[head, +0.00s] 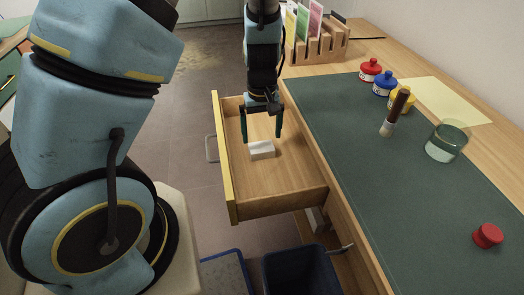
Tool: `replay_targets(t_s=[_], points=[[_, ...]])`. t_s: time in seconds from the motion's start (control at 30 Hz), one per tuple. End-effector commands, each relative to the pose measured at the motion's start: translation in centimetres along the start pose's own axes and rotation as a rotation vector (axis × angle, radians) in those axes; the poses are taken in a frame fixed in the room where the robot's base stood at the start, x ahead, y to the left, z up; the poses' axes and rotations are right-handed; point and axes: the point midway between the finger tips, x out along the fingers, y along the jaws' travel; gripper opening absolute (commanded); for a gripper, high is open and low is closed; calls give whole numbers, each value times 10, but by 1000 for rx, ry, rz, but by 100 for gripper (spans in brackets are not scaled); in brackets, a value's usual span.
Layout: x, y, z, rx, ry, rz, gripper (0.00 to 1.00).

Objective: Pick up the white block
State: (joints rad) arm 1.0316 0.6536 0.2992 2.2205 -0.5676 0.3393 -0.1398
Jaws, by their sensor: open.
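The white block (262,150) lies flat on the bottom of an open wooden drawer (275,207). My gripper (261,141) points down into the drawer from above. Its two dark green fingers are spread apart, open and empty, one toward the left and one toward the right of the block. The fingertips look just above or slightly behind the block; the exact height gap is hard to tell. The block's top and near side are visible.
The drawer's yellow-edged front (222,150) and side walls surround the block. The desk with a green mat (370,170) stands right, bearing paint jars (383,84), a brush (396,110), a glass (446,142) and a red cap (488,235). A dark bin (300,272) stands below.

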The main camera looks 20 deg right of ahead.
Motion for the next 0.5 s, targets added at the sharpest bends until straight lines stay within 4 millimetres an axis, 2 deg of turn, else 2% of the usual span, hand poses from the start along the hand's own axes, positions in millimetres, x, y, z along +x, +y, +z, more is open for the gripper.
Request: replay_targets(t_s=[0.13, 0.3, 0.5], points=[[13, -1, 0, 0, -2, -2, 100], [40, -1, 0, -1, -3, -2, 100], [53, 0, 0, 0, -1, 1, 100]])
